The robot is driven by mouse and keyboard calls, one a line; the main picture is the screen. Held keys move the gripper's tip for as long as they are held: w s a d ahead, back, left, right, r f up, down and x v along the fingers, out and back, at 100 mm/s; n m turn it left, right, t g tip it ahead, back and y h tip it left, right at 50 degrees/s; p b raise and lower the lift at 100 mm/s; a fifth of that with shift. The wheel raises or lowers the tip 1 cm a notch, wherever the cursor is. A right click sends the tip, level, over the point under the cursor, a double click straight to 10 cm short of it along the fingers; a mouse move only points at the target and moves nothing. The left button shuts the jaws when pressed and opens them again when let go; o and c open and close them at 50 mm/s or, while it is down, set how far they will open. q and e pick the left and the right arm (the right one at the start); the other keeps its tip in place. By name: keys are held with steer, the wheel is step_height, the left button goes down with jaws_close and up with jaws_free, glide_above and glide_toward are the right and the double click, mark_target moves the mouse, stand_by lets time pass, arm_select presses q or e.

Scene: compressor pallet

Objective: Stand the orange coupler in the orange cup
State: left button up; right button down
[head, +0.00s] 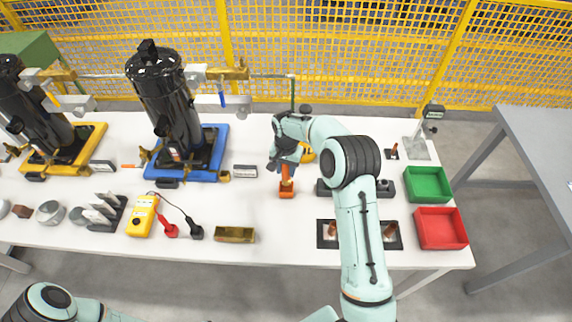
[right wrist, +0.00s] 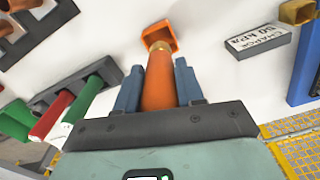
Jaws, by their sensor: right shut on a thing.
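The orange coupler (head: 287,172) is a slim orange cylinder with a brass-coloured end. My right gripper (head: 285,163) is shut on it and holds it about upright, brass end down. In the right wrist view the coupler (right wrist: 158,82) lies between the two blue-grey fingers (right wrist: 158,88). The orange cup (head: 287,193) stands on the white table directly below the coupler. In the right wrist view the brass end overlaps the rim of the cup (right wrist: 158,32). I cannot tell whether it is inside the cup or just above it. My left gripper is out of view.
A labelled block (head: 245,171) and a blue pallet (head: 215,160) with a black compressor stand to the left. A brass-coloured tray (head: 235,235) lies at front left. Green (head: 428,184) and red (head: 441,228) bins stand at the right. The table in front of the cup is clear.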

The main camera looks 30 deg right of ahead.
mark_target(286, 179)
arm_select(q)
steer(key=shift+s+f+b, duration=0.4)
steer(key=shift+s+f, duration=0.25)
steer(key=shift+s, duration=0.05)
arm_select(e)
steer(key=shift+f, duration=2.65)
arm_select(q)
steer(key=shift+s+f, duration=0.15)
arm_select(e)
steer(key=shift+f, duration=0.6)
steer(key=c, duration=0.6)
jaws_free()
steer(key=shift+r, duration=0.1)
step_height(286, 179, up, 13)
steer(key=shift+r, duration=0.1)
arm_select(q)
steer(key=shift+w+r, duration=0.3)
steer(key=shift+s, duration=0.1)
